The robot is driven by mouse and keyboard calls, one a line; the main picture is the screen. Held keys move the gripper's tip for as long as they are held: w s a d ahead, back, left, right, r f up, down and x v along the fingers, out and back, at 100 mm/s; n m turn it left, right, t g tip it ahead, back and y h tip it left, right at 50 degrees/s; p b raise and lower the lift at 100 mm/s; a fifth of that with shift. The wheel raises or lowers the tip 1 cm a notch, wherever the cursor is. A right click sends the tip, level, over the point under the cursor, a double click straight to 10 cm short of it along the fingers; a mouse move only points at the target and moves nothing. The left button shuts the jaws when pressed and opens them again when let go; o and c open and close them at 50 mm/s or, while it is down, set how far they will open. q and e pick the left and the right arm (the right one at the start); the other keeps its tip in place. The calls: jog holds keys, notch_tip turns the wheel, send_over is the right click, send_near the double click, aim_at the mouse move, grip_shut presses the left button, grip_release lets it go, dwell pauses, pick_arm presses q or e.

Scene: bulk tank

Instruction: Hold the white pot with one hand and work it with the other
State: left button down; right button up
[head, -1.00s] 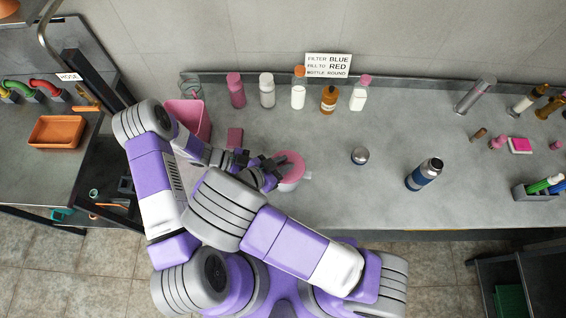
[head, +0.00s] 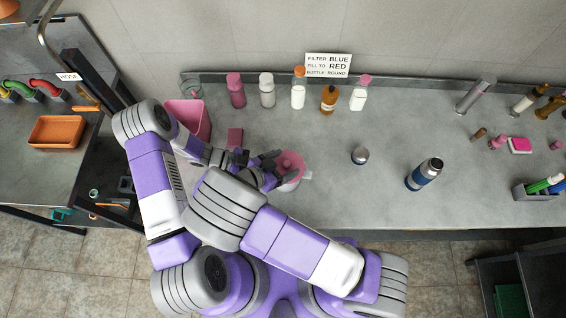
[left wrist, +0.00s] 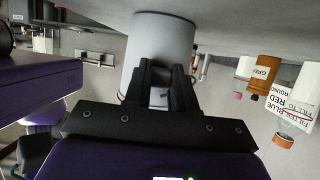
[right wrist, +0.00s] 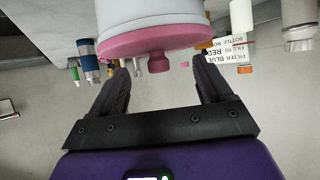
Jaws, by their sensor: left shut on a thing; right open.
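The white pot (head: 291,185) stands on the grey bench with a pink lid (head: 294,163) on top and a spout-like bump at its right. The left wrist view shows its white wall (left wrist: 160,45) upside down. My left gripper (left wrist: 158,82) is shut on the pot at its side, on a part mostly hidden by the fingers. My right gripper (head: 276,166) is open beside the lid. In the right wrist view the pink lid (right wrist: 150,42) and its small knob (right wrist: 158,63) lie beyond and between the open fingers (right wrist: 163,82), with nothing gripped.
Several bottles (head: 298,92) line the wall. A silver round cap (head: 360,155) and a blue flask (head: 424,174) stand to the right. Bare bench lies between pot and cap.

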jog(key=shift+r, duration=0.1)
notch_tip(320, 180, up, 7)
dwell(1.0)
jog(key=shift+c, duration=0.4)
grip_shut()
dwell(0.8)
jog(key=shift+f, duration=0.35)
jog(key=shift+f, duration=2.45)
